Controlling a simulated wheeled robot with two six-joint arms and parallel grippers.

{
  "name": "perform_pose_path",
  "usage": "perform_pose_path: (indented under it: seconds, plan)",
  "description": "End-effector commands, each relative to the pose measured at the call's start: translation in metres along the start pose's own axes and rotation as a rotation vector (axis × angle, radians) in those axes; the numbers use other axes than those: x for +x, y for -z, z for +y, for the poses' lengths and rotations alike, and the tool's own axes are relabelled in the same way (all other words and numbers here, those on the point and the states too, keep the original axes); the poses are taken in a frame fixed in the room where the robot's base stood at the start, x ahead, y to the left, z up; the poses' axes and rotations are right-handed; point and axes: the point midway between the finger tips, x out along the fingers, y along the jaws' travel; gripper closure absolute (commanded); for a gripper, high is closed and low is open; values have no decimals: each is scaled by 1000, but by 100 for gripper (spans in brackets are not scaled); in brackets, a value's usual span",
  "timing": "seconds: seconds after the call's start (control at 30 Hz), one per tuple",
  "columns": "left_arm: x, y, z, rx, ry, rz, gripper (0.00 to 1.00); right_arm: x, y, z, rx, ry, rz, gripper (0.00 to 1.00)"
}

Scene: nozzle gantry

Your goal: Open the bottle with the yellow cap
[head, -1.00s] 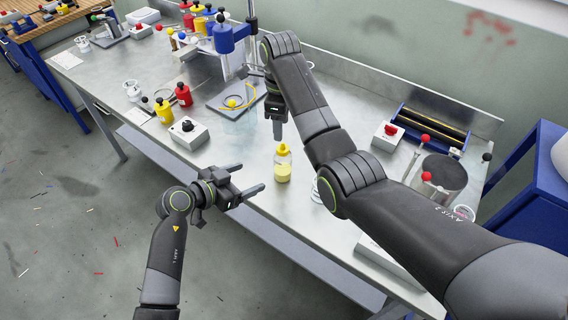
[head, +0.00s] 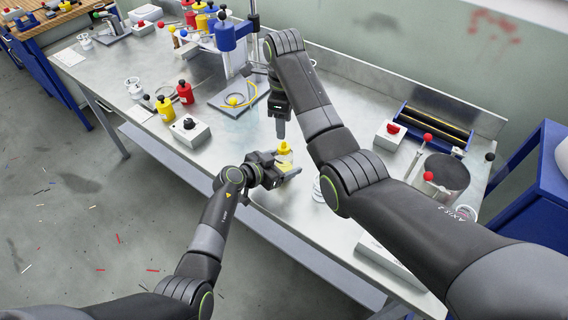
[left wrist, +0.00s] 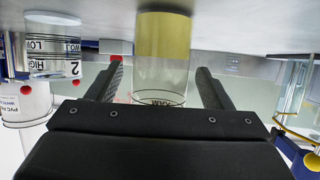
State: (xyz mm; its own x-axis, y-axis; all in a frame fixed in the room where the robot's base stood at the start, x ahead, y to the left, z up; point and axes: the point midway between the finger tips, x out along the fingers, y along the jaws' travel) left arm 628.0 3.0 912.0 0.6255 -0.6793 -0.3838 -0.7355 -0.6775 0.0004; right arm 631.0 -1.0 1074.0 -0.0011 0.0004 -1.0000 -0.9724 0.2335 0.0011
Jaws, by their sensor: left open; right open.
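The bottle with the yellow cap (head: 284,148) stands upright on the metal bench. Its lower body is hidden in the head view by my left gripper. In the left wrist view, which is upside down, the clear bottle (left wrist: 162,75) with yellow contents sits between the two fingers. My left gripper (head: 290,170) is open, with its fingers on either side of the bottle; gaps show between them and it. My right gripper (head: 281,130) points down just above the yellow cap, apparently apart from it. Its jaws are open, though seen edge-on.
A white box with a red button (head: 389,134) and a dark round container (head: 445,172) are right.

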Motion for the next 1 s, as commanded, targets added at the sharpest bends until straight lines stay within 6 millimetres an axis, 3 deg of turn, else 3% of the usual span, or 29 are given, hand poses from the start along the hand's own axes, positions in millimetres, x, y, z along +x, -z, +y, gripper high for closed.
perform_pose_path:
  seconds: [0.37, 0.9, 1.0]
  plan:
    - [3, 0, 0, 0, 0, 1, 26, 0, 0, 0, 0, 0, 0, 51]
    - [3, 0, 0, 0, 0, 0, 97, 0, 0, 0, 0, 0, 0, 51]
    - [3, 0, 0, 0, 0, 0, 100, 0, 0, 0, -12, 0, 0, 51]
